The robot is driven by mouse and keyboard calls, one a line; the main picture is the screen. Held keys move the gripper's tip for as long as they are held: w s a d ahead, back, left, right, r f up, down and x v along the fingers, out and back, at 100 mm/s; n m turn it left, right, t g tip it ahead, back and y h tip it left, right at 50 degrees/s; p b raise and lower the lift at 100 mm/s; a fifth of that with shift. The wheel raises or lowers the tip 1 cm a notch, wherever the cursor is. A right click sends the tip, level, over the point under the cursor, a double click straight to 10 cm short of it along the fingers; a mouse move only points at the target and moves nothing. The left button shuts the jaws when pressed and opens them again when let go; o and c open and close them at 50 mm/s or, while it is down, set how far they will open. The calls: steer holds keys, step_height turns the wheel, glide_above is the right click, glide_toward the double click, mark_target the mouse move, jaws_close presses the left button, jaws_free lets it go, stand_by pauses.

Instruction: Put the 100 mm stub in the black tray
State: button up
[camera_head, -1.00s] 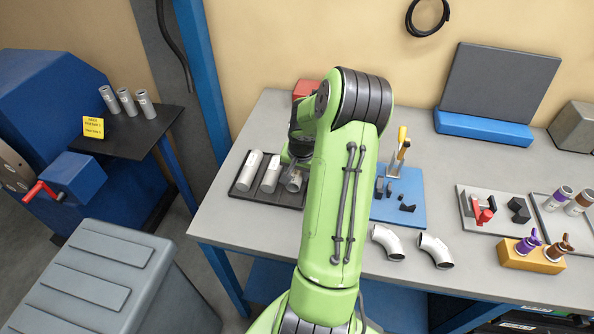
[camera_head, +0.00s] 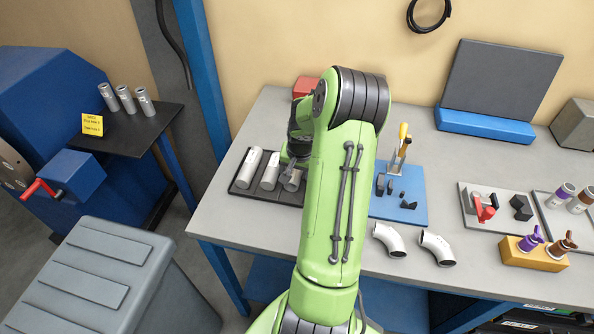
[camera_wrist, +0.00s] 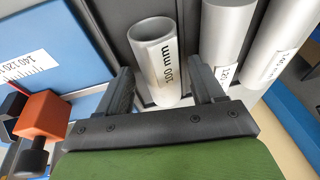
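The black tray (camera_head: 280,199) lies on the bench's left part and holds three light grey stubs side by side. The 100 mm stub (camera_head: 292,181) is the rightmost, partly hidden by my arm. In the wrist view the 100 mm stub (camera_wrist: 158,62) shows its open end and its printed label. My gripper (camera_wrist: 162,80) has one finger on each side of this stub, with narrow gaps showing, so it looks open around it. In the head view my gripper (camera_head: 293,168) is low over the tray, mostly hidden by the arm.
The other two stubs (camera_head: 250,165) lie close on the left. A blue board (camera_head: 413,212) with a yellow-handled tool and small black pieces is just right of my arm. Two bent pipes (camera_head: 388,240) lie near the front edge. A red block (camera_head: 303,87) stands behind.

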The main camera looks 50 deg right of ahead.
steer(key=shift+s+d+f, duration=0.1)
steer(key=shift+s, duration=0.15)
steer(key=p+v, duration=0.2)
steer(key=v, duration=1.4)
steer(key=shift+w, duration=0.3)
steer(key=shift+a, duration=0.2)
steer(key=w+a+r+n, duration=0.1)
steer(key=a+r+n, duration=0.25)
steer(key=a, duration=0.45)
steer(key=w+a+r+n, duration=0.15)
steer(key=a+r, duration=0.25)
steer(key=a, duration=0.5)
steer(key=s+a+r+n+t+y, duration=0.1)
steer(key=s+a+n+t, duration=0.2)
steer(key=s+a+n, duration=0.5)
steer(key=s+a, duration=0.3)
steer(key=a, duration=0.3)
steer(key=shift+s+a+y, duration=0.2)
steer(key=shift+a+y, duration=0.2)
